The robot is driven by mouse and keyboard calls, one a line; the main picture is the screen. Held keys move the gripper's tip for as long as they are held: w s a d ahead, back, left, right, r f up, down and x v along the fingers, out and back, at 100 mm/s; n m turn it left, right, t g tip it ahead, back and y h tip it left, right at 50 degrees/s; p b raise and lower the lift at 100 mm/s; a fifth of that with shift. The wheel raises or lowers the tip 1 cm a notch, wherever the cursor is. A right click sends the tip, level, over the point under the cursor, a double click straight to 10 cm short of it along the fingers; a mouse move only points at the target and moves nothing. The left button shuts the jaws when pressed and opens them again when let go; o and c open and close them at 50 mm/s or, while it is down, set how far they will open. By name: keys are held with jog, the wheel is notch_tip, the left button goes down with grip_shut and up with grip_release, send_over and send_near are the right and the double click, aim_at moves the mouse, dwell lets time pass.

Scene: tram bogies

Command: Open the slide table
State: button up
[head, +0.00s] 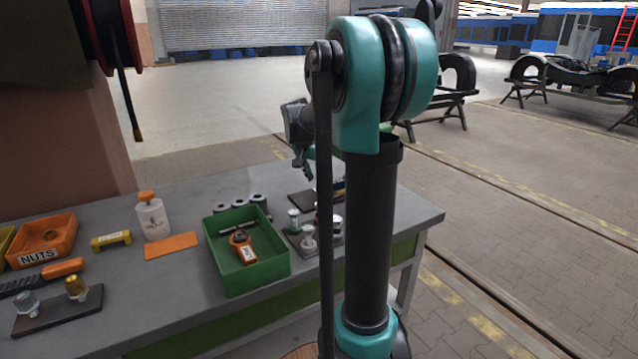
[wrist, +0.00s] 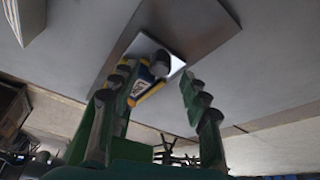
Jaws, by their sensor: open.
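What looks like the slide table is a flat dark plate (wrist: 205,25) with a bright plate (wrist: 172,50) and a dark round knob (wrist: 160,63) on it. A blue and yellow part (wrist: 146,86) shows beside the knob. In the head view the dark plate (head: 303,198) lies near the workbench's far right end, partly hidden behind my arm. My gripper (wrist: 158,70) is open. In the wrist view its fingers lie on either side of the knob, and I cannot tell whether they touch it. In the head view my gripper (head: 306,172) is just above the plate.
The grey workbench (head: 190,292) holds a green bin (head: 250,284) with an orange tool, a plate with several metal knobs (head: 309,242), dark rings (head: 240,203), a white bottle (head: 152,218) and an orange nuts bin (head: 42,254). Open floor lies behind and right.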

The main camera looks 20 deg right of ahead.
jog(key=shift+x, duration=1.4)
grip_shut()
jog(key=shift+a, duration=0.15)
